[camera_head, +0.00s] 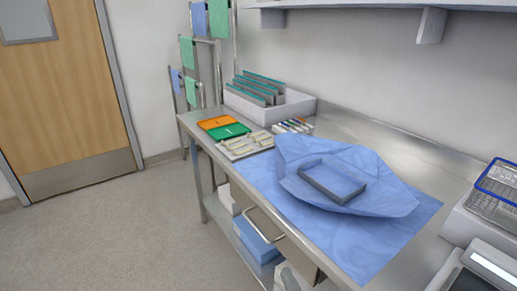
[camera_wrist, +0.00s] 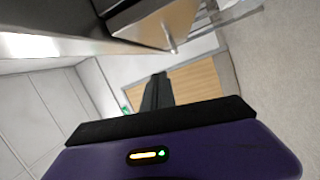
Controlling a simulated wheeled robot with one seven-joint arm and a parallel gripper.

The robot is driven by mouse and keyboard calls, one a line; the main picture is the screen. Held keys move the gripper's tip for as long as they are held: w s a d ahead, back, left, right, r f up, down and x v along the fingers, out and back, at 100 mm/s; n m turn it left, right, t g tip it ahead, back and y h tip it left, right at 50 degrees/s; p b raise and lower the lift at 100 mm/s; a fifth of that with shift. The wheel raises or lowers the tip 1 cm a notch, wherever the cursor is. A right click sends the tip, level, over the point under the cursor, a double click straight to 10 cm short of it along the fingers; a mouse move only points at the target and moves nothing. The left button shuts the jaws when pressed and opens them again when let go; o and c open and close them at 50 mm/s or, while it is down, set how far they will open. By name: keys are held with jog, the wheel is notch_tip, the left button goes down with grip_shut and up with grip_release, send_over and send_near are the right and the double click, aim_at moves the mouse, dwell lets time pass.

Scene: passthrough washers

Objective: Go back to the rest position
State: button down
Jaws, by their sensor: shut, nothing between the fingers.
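My gripper (camera_wrist: 158,90) shows in the wrist view with its dark fingers together and nothing between them. It points toward the wooden door (camera_wrist: 195,85), with the underside of a metal surface above it in that tilted picture. The head view does not show my gripper or arm. In the head view a steel table (camera_head: 345,125) bears a blue wrap (camera_head: 390,195) with a grey rectangular tray (camera_head: 333,182) on it. My gripper is apart from these things.
A white bin (camera_head: 290,108) with grey dividers stands at the table's back. Orange (camera_head: 217,122) and green (camera_head: 229,132) trays lie near its left end. A blue-rimmed basket (camera_head: 495,185) is at right. A drawer handle (camera_head: 265,225) juts from the front. The floor (camera_head: 110,230) at left is clear.

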jog(key=s+d+r+m+g+h, duration=0.1)
jog(key=s+d+m, duration=0.3)
jog(key=s, duration=0.8)
jog(key=s+d+r+m+g+h, duration=0.1)
jog(key=s+d+r+m+h, duration=0.2)
jog(key=s+m, duration=0.6)
jog(key=s+d+r+m+g+h, duration=0.1)
jog(key=s+d+r+m, duration=0.3)
jog(key=s, duration=1.3)
jog(key=shift+s+d+m+h, duration=0.25)
jog(key=shift+d+m+h, duration=0.35)
jog(key=shift+m, duration=0.6)
jog(key=shift+r, duration=0.1)
